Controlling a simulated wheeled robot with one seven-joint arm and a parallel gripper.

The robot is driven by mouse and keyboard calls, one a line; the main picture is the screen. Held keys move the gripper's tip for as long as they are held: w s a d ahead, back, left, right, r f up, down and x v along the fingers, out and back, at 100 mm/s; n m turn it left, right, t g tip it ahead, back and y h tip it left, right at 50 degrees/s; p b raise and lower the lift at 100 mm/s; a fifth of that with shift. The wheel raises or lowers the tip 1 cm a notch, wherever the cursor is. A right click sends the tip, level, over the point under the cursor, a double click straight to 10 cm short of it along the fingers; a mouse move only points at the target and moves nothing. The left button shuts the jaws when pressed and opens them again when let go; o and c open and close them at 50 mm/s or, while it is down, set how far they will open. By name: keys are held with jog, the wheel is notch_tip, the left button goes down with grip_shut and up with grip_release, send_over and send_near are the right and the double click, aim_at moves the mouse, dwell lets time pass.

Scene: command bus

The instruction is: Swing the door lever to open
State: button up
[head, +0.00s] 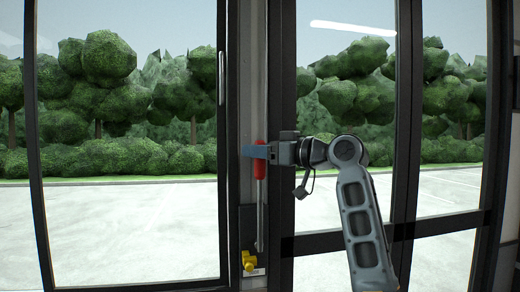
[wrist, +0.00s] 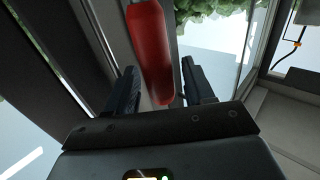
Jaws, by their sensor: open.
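The door lever is a thin upright metal rod with a red handle (head: 260,168) at its top, on the post between the glass doors in the head view. Its lower end meets a yellow fitting (head: 249,261) on the post. My gripper (head: 258,152) is at the upper part of the red handle, reaching in from the right. In the wrist view the red handle (wrist: 151,50) runs between the two dark fingers of my gripper (wrist: 160,85). The fingers are open, with a visible gap on the right side. Contact on the left side cannot be told.
Glass door panels stand left (head: 130,230) and right (head: 345,215) of the post, in dark frames. A vertical grab bar (head: 221,78) is on the left door's frame. Trees and pale paving show outside. My arm covers part of the right door.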

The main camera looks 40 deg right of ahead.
jog(key=shift+c, duration=0.2)
grip_shut()
dwell(0.3)
